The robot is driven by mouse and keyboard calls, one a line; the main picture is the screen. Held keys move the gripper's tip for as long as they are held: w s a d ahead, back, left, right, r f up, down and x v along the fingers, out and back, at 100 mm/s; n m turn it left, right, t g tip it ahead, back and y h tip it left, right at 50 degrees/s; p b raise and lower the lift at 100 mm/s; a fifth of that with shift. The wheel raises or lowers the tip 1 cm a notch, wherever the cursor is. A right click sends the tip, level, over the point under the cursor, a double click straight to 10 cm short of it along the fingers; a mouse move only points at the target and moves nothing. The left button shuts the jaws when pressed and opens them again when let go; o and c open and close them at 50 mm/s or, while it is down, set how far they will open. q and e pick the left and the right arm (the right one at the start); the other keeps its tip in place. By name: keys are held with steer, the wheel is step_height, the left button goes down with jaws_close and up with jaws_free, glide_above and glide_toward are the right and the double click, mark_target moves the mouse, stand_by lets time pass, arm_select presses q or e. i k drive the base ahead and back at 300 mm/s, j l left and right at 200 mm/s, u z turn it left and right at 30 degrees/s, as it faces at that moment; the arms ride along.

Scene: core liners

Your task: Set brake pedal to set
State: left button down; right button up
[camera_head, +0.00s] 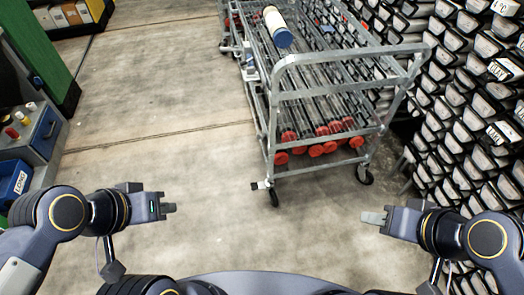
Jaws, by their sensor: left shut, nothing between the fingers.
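A grey metal wheeled cart (277,130) stands in the middle right. A small pedal-like piece (261,185) sticks out low at its near left corner, just above a black caster (273,198). It is too small to tell whether it is pressed or raised. My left gripper (173,208) is shut and empty over the floor, left of that corner and apart from it. My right gripper (364,217) is in front of the cart's near right caster (364,175), apart from the cart. I cannot tell whether its fingers are open.
The cart carries clear tubes with red ends (323,131) and a white cylinder with a blue cap (277,25) on top. Shelving with many bins (450,110) lines the right. A grey cabinet (45,130) and blue bin (14,180) stand left. The left-centre floor is clear.

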mark_target(257, 186)
steer(key=i+l, duration=0.1)
steer(key=i, duration=0.95)
